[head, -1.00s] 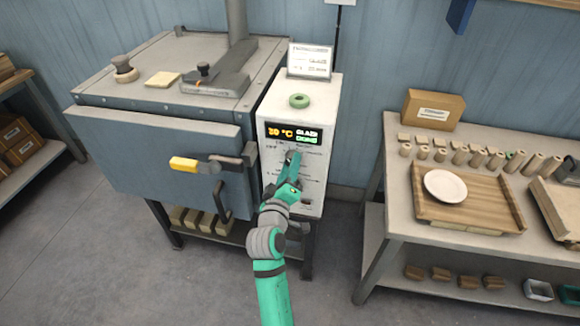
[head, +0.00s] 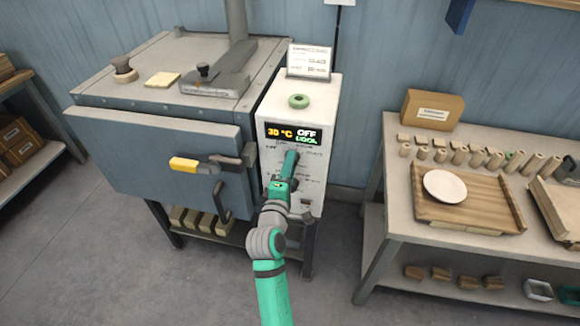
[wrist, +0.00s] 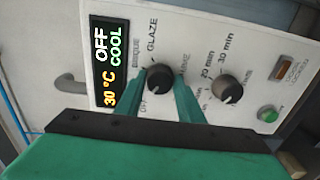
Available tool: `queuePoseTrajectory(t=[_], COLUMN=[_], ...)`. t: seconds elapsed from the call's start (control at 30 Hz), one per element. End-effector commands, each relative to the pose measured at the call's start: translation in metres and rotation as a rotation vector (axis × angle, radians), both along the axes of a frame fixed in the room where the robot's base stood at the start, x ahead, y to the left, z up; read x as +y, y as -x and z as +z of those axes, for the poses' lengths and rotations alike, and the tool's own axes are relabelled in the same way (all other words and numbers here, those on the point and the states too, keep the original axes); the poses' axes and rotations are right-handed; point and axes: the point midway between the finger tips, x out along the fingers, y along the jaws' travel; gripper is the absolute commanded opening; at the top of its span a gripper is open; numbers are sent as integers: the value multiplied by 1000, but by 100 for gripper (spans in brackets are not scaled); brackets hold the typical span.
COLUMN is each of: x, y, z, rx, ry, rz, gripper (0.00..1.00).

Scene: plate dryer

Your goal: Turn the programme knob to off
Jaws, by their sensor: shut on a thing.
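The programme knob (wrist: 159,77) is a dark round knob on the white control box (head: 330,110). In the wrist view it sits between the fingertips of my gripper (wrist: 165,79), which is shut on it. Printed labels around it include GLAZE and OFF. The display (head: 293,133) reads 30 °C, OFF and COOL, and the same display shows sideways in the wrist view (wrist: 106,65). In the head view my gripper (head: 291,156) reaches the panel below the display and hides the knob.
A second knob (wrist: 228,89) with minute marks sits beside the programme knob. A green button (wrist: 268,114) and an amber window (wrist: 284,72) are further along. The grey dryer (head: 150,150) with a yellow-gripped handle (head: 190,164) stands left. A table (head: 395,210) stands right.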

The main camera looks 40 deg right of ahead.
Motion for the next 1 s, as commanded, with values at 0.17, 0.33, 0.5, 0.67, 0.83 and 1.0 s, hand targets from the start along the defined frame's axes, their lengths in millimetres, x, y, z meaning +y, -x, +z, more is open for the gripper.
queuePoseTrajectory(t=[0.17,0.33,0.5,0.67,0.83,1.0], x=[1,0,0,0,1,14], y=[0,0,0,0,1,12], z=[-1,-1,-1,-1,0,-1], rx=[7,7,7,7,6,8], ry=[5,5,5,4,5,6], rz=[1,1,0,0,0,2], gripper=[12,12,53,53,53,53])
